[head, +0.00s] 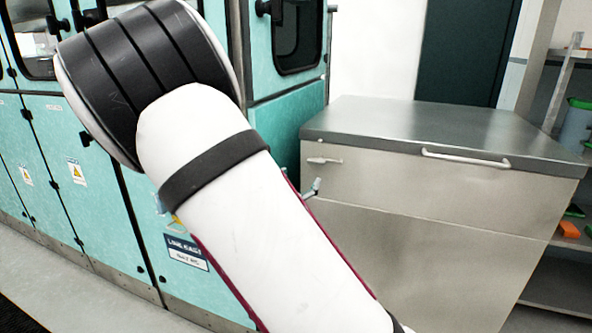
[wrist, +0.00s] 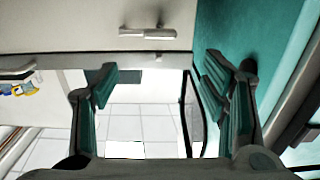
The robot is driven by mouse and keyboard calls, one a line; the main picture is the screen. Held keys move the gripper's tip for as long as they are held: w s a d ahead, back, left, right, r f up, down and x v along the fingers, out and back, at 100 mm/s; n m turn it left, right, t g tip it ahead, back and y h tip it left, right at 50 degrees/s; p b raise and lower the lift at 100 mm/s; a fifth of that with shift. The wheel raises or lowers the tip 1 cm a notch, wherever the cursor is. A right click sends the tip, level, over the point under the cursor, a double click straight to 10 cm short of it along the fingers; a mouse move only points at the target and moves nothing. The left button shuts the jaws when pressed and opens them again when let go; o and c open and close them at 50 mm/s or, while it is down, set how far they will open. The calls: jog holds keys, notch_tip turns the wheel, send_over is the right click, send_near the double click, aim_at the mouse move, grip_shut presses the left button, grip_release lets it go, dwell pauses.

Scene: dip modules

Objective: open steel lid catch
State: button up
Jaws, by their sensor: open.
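The steel lid catch (head: 324,160) is a small pale lever lying flat at the upper left of the steel chest's front, just under the lid top (head: 440,130). In the wrist view the catch (wrist: 147,32) shows at the upper middle as a short horizontal bar on the steel front, with a small knob (wrist: 158,57) near it. My gripper (wrist: 160,82) is open and empty. Its two green-padded fingers stand wide apart on either side of the catch's column in the picture, below it and apart from it. In the head view my arm hides most of the gripper.
A long bar handle (head: 468,157) runs along the chest's front, right of the catch. Teal machine cabinets (head: 110,240) stand close on the left. Shelves with coloured items (head: 568,229) are at the right. My arm crosses the middle of the head view.

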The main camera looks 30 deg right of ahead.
aim_at(315, 161)
jog(key=b+x, duration=0.2)
jog(key=x, duration=1.1)
jog(key=shift+w+d, duration=0.15)
jog(key=shift+d, duration=0.1)
grip_shut()
jog(key=shift+a+n+p, duration=0.1)
jog(key=shift+n+p, duration=0.6)
jog(key=shift+n, duration=0.3)
grip_release()
